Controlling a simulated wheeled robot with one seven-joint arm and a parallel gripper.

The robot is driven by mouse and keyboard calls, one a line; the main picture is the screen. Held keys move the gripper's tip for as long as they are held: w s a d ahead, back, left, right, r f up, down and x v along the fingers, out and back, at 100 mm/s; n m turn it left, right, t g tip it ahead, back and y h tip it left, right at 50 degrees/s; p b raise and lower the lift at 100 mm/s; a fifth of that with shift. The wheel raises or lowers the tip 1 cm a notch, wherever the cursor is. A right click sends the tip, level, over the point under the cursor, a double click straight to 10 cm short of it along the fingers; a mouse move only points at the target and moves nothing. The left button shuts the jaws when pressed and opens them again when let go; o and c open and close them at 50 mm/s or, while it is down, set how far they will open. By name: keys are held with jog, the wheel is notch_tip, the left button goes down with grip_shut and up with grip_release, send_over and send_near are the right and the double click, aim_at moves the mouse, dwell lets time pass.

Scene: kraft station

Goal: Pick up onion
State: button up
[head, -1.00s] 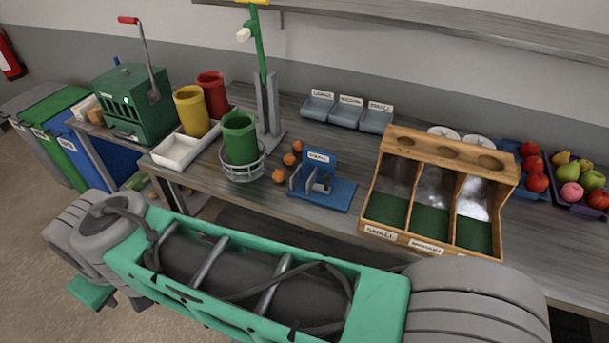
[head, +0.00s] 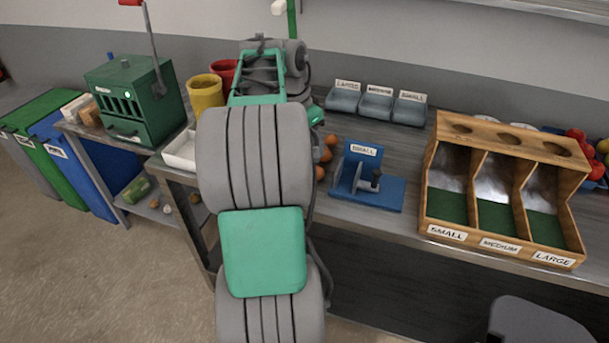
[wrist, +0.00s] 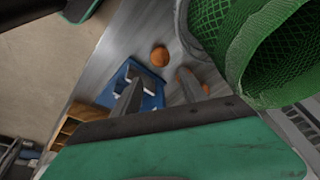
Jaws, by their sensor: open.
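Round orange-brown onions (head: 326,154) lie on the table just left of the blue sizing stand (head: 376,187), partly covered by my arm in the head view. In the wrist view, one onion (wrist: 159,56) lies on the grey tabletop beyond my gripper (wrist: 158,86), apart from it. Another orange-brown round shape (wrist: 205,88) shows partly behind the right finger. My gripper is open, its fingers spread with nothing visible between them. In the head view my arm hides the gripper. The blue stand (wrist: 150,92) also shows behind the left finger.
In the head view, a wooden three-bay sorter (head: 500,190) is right, small grey bins (head: 376,102) behind, a green machine (head: 130,100) and yellow cup (head: 205,95) left.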

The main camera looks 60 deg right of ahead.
aim_at(315, 167)
jog(key=x, duration=0.7)
jog(key=p+x, duration=0.1)
jog(key=x, duration=0.3)
jog(key=shift+w+a+f, duration=0.15)
jog(key=shift+w+a, duration=0.1)
jog(key=shift+a, duration=0.05)
grip_shut()
